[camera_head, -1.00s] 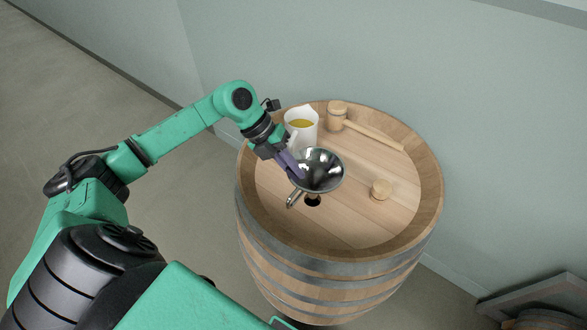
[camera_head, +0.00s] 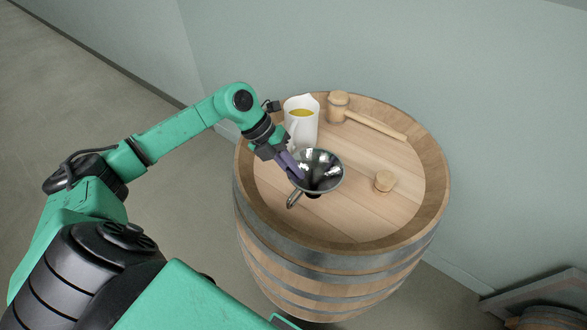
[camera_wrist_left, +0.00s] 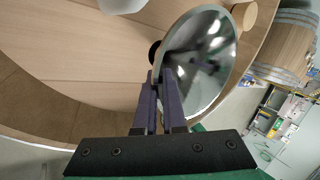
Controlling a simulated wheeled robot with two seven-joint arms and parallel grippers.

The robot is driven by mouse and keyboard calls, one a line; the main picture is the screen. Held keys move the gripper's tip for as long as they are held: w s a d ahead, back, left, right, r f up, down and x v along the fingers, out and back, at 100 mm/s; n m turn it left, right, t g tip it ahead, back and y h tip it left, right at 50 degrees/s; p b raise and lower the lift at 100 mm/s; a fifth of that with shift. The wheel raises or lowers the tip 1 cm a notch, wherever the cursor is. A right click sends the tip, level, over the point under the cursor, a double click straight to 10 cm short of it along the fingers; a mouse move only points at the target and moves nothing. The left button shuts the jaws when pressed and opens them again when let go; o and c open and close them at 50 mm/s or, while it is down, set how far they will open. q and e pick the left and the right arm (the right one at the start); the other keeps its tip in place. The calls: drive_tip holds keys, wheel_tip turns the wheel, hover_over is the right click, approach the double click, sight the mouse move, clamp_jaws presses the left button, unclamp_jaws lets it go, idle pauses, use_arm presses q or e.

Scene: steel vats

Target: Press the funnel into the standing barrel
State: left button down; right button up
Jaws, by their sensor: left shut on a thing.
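The steel funnel (camera_head: 322,172) is in my left gripper (camera_head: 294,170), whose purple fingers are shut on its rim side. The funnel is over the top of the standing barrel (camera_head: 400,229), mouth up and roughly level. The barrel's dark hole (camera_head: 313,196) shows only as a sliver below the funnel. In the left wrist view the funnel (camera_wrist_left: 212,62) fills the middle, with the dark hole (camera_wrist_left: 153,52) beside its rim near the fingertips (camera_wrist_left: 158,78). The spout is hidden, so I cannot tell whether it is in the hole. My right gripper is out of view.
On the barrel head, a white jug of yellow liquid (camera_head: 301,130) stands close behind my left gripper. A wooden mallet (camera_head: 372,123) lies at the back and a wooden bung (camera_head: 385,181) sits to the right. The barrel's rim is raised.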

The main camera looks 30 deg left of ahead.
use_arm(q)
drive_tip(key=shift+f+b, duration=1.3)
drive_tip(key=shift+f, duration=0.3)
idle(0.3)
drive_tip(key=c, duration=0.9)
unclamp_jaws()
drive_tip(key=b+v, duration=0.2)
drive_tip(key=v, duration=1.2)
drive_tip(key=shift+a+r, duration=0.15)
drive_tip(key=shift+r, duration=0.1)
